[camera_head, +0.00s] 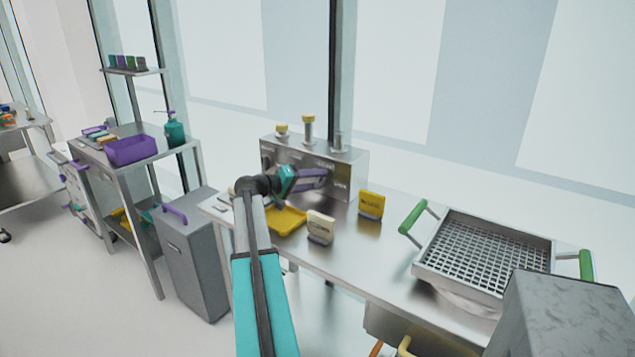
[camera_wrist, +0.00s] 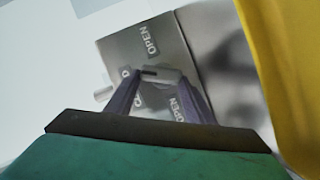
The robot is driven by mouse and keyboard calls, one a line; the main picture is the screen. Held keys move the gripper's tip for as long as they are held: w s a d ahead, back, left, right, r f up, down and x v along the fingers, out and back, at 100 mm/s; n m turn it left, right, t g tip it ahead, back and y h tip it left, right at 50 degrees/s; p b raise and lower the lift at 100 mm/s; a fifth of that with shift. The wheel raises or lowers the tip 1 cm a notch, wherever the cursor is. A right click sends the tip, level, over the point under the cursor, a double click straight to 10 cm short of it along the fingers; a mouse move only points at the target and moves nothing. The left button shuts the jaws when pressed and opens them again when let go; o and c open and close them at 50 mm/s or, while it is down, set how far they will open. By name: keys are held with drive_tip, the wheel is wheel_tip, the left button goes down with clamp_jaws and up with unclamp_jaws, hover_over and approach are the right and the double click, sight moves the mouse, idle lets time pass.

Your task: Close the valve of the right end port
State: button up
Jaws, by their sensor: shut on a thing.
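The steel port box (camera_head: 352,177) stands at the back of the bench, with several ports along its top. The left and middle ports have yellow caps (camera_head: 308,118); the right end port (camera_head: 338,142) shows no yellow cap. My gripper (camera_head: 325,177) reaches the box's front near its right end. In the wrist view, the purple fingers (camera_wrist: 160,80) are shut on a small grey valve handle (camera_wrist: 163,74). A further label by the left finger is mostly hidden.
A yellow tray (camera_head: 287,219), a white card stand (camera_head: 320,228) and a yellow card stand (camera_head: 371,205) are on the bench below my arm. A mesh basket (camera_head: 428,268) with green handles stands right. A blurred yellow surface (camera_wrist: 285,70) fills the wrist view's right edge.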

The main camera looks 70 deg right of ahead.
drive_tip(key=shift+s+a+f, duration=0.15)
drive_tip(key=shift+s, duration=0.05)
drive_tip(key=o, duration=1.1)
drive_tip(key=shift+c, duration=0.2)
drive_tip(key=shift+w, duration=0.1)
drive_tip(key=b+v, duration=0.2)
drive_tip(key=v, duration=1.1)
drive_tip(key=shift+w+a, duration=0.3)
drive_tip(key=shift+c, duration=0.2)
